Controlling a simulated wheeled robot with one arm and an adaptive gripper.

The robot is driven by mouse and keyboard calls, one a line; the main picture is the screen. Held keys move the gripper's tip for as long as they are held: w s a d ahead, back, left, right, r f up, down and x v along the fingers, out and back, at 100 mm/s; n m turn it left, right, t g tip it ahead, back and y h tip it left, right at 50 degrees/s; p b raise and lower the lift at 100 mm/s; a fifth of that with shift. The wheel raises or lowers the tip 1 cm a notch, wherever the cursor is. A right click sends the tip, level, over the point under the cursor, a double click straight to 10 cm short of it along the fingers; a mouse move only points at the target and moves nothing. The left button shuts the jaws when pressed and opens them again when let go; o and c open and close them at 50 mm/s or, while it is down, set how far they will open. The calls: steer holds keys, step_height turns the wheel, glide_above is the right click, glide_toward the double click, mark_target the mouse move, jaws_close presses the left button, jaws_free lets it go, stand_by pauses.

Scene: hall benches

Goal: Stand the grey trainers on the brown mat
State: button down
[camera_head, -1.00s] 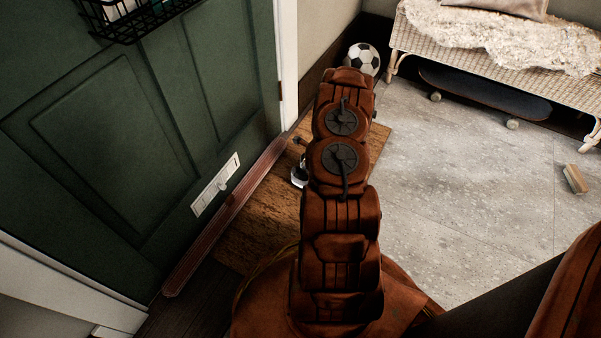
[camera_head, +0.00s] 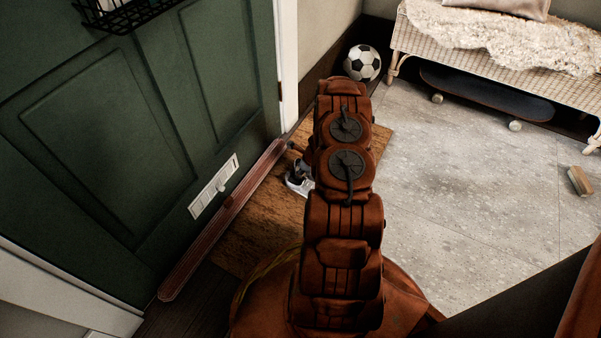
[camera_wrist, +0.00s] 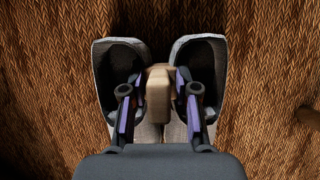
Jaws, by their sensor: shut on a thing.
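The grey trainers show side by side in the wrist view, a left one (camera_wrist: 112,65) and a right one (camera_wrist: 207,62), openings facing the camera. My gripper (camera_wrist: 159,88) has one finger in each opening and is shut on their inner sides. A tan block-like piece between them I cannot identify. In the head view part of a trainer (camera_head: 298,187) shows beside my arm, over the brown mat (camera_head: 265,215). My arm hides the other trainer and most of the gripper there. I cannot tell whether the soles touch the mat.
A green door (camera_head: 110,130) with a reddish-brown strip (camera_head: 225,215) at its foot borders the mat on the left. A football (camera_head: 362,63) lies behind. A wicker bench (camera_head: 480,60) with a skateboard (camera_head: 485,92) under it stands back right. A brush (camera_head: 579,181) lies on the open tiles.

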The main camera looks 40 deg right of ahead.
steer(key=c, duration=0.9)
jaws_free()
steer(key=shift+o, duration=0.2)
